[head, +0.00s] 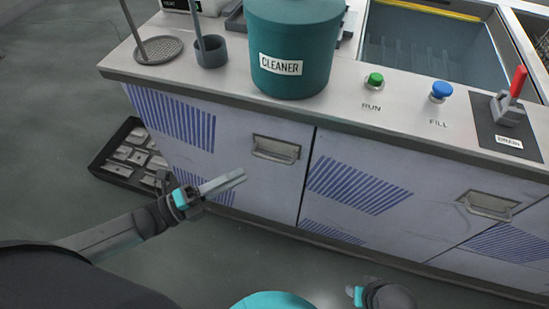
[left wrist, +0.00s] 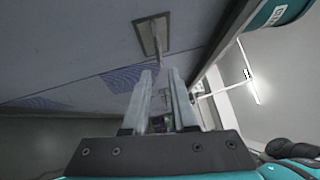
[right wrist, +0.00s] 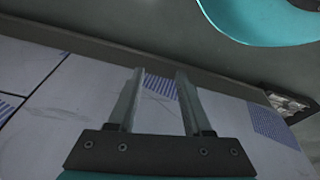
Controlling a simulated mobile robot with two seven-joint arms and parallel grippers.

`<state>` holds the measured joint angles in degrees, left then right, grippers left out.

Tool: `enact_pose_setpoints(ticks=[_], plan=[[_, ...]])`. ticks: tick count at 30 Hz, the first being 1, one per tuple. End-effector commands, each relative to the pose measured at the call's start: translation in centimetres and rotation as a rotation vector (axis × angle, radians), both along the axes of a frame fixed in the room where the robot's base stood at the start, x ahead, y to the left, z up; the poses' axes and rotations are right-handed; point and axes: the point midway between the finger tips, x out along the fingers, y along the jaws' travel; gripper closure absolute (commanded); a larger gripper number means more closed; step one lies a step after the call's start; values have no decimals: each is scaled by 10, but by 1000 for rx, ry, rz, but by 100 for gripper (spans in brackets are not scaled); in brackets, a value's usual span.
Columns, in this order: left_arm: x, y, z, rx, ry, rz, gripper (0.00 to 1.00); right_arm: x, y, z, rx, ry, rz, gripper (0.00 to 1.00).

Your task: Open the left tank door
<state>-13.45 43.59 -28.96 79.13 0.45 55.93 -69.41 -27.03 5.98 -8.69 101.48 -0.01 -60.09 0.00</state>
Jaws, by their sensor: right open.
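The left tank door (head: 235,162) is a pale panel with blue stripes, flush with the cabinet front. Its metal handle (head: 276,149) sits near its upper right; it also shows in the left wrist view (left wrist: 152,36). My left gripper (head: 241,177) is in front of this door, below and left of the handle. Its fingers are parted with nothing between them, pointing toward the handle in the left wrist view. My right gripper (right wrist: 160,74) is open and empty; in the head view only part of my right wrist shows, at the bottom.
The right door (head: 390,195) with its own handle (head: 488,205) is closed. The counter holds a teal cleaner bucket (head: 297,50), a green button (head: 374,80), a blue button (head: 441,91) and a red drain lever (head: 518,80). A dark tray (head: 111,166) lies on the floor, left.

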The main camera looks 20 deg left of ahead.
Motion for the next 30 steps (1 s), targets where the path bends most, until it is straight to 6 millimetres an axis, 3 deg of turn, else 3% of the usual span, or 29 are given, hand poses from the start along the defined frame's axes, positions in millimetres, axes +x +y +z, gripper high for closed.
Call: enact_pose_setpoints(ticks=[6,12,27,30], plan=[[34,-36,6,-4,-3,0,74,8,1,12,4,-24,-1,50],[56,-61,9,-2,-1,1,74,14,2,25,5,-43,-2,50],[67,-73,12,0,3,2,74,17,2,34,8,-54,-2,50],[67,-73,12,0,3,2,85,17,3,34,8,-54,-2,50]])
